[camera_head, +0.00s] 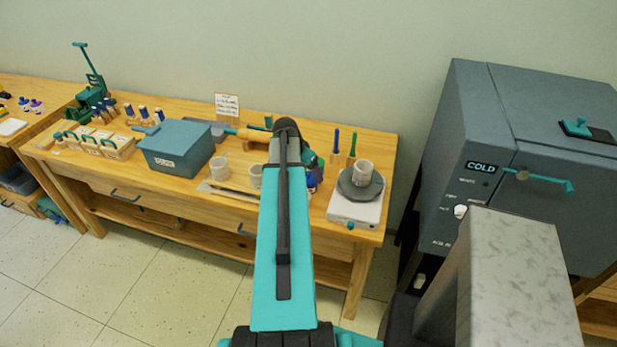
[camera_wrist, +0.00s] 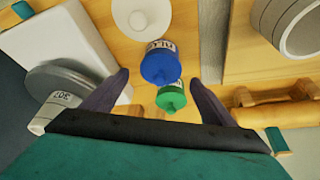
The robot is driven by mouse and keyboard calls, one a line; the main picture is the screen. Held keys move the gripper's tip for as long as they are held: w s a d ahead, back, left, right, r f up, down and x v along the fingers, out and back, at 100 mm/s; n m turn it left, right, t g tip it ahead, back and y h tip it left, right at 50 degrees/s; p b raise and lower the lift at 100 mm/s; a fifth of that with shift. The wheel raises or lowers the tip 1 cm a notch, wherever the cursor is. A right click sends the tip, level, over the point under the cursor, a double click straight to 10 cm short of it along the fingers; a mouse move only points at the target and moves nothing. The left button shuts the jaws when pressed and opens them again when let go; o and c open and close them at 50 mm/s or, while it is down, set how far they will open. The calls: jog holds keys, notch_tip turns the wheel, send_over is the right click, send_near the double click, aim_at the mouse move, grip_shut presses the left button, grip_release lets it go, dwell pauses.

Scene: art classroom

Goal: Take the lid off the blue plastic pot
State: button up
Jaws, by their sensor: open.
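The blue plastic pot (camera_wrist: 157,46) shows in the wrist view with its blue lid (camera_wrist: 160,67) on and part of a pale label in sight. My gripper (camera_wrist: 158,77) is open, with one dark finger on each side of the blue and green pots. Its fingers look apart from the blue pot, and the height between them and the lid is hard to tell. In the head view my arm hides most of the gripper and the pots; only a bit of blue shows beside the arm.
A green pot (camera_wrist: 171,97) stands close beside the blue one, and a white round-topped pot (camera_wrist: 142,16) on its other side. A scale (camera_head: 355,208) bears a grey disc and cup at the bench's right end. A grey-blue box (camera_head: 177,149) stands left. A kiln-like cabinet (camera_head: 520,130) is right.

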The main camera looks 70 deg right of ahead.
jog(key=shift+x, duration=0.85)
jog(key=c, duration=1.1)
